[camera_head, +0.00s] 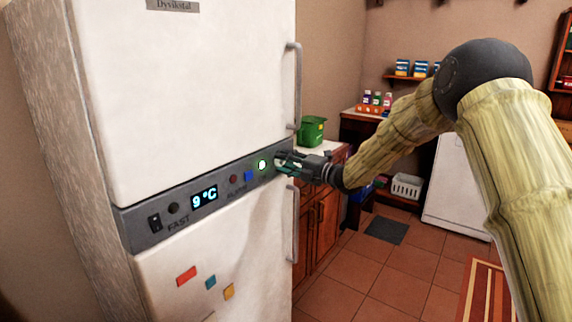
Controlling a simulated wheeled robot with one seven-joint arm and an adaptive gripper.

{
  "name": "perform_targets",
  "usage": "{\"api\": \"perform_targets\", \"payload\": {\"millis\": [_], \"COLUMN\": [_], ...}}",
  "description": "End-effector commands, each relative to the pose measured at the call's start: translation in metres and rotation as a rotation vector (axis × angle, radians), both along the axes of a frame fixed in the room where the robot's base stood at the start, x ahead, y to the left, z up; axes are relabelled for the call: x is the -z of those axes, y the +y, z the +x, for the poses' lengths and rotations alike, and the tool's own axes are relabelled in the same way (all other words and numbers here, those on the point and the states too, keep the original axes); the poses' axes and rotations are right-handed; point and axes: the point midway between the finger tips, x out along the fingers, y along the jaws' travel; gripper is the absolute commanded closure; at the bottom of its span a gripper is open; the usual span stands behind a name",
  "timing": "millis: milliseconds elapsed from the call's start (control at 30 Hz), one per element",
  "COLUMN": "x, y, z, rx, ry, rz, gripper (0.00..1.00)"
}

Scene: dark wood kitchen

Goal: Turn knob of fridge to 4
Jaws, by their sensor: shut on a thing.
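The white fridge (190,90) stands at the left, with a dark control panel (150,238) running between its upper and lower doors. The panel's lit display (205,197) reads 9°C. My gripper (284,162) is at the right end of the panel, with its fingers shut on the fridge knob. The fingers hide most of the knob, and its number markings cannot be read. A lit green button (262,165) is just left of the fingers.
The upper door handle (298,88) and lower door handle (294,222) are close above and below my gripper. A green bin (312,130) stands on the counter behind. Tiled floor (360,270) is open at the lower middle.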

Motion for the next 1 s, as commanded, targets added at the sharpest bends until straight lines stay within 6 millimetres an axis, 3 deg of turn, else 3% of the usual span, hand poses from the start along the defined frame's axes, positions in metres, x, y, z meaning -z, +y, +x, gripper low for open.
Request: {"api": "perform_targets", "payload": {"millis": [1000], "x": [0.0037], "y": [0.0003], "z": [-0.0011], "rx": [0.002], "ry": [0.782], "rz": [0.569], "gripper": [0.9]}}
